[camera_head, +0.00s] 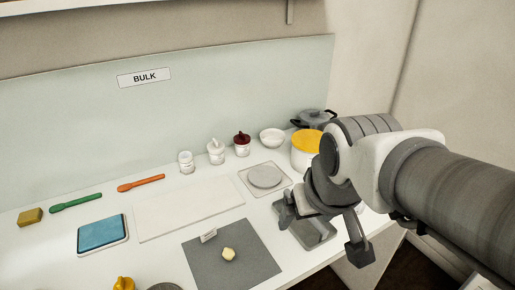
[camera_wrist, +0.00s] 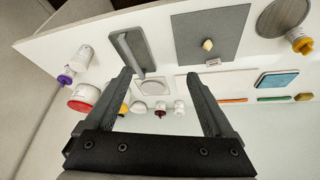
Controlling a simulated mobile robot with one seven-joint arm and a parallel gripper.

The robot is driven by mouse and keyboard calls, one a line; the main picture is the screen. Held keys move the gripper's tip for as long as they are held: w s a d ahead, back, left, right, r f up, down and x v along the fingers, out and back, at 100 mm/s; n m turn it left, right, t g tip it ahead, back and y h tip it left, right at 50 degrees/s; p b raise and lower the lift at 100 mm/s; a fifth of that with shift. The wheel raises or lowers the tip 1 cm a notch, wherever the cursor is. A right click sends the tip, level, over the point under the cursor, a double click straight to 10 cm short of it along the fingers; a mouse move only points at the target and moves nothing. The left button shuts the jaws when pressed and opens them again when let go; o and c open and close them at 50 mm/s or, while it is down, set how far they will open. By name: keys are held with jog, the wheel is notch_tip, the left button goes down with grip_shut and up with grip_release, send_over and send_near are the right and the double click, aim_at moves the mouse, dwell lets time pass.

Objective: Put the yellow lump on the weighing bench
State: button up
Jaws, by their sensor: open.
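A small pale yellow lump (camera_head: 229,254) lies on a dark grey mat (camera_head: 255,265) at the front of a white bench. It also shows in the wrist view (camera_wrist: 208,45), beyond my right finger. My gripper (camera_head: 322,235) is open and empty, above the grey tray to the right of the mat, apart from the lump. Both fingers show spread in the wrist view (camera_wrist: 161,74). The wall behind this bench carries a sign reading BULK (camera_head: 144,77). I cannot tell any bench marked for weighing. A flat square scale-like plate (camera_head: 265,178) sits farther back.
A small label card (camera_head: 208,235) stands behind the lump. The grey tray (camera_head: 318,232) is below my gripper. Jars (camera_head: 216,152), a bowl (camera_head: 272,138) and a yellow-topped tub (camera_head: 306,146) line the back. A white board (camera_head: 189,208) and a blue pad (camera_head: 101,234) lie left.

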jog(key=w+a+f+n+g+y+b, duration=0.1)
jog(key=w+a+f+n, duration=0.15)
jog(key=a, duration=0.35)
jog(key=w+a+f+n+b, duration=0.1)
jog(key=a+f, duration=0.3)
jog(key=a, duration=0.2)
jog(key=b, duration=0.4)
send_near(228, 250)
jog(key=x, duration=0.9)
jog(key=shift+w, duration=0.15)
grip_shut()
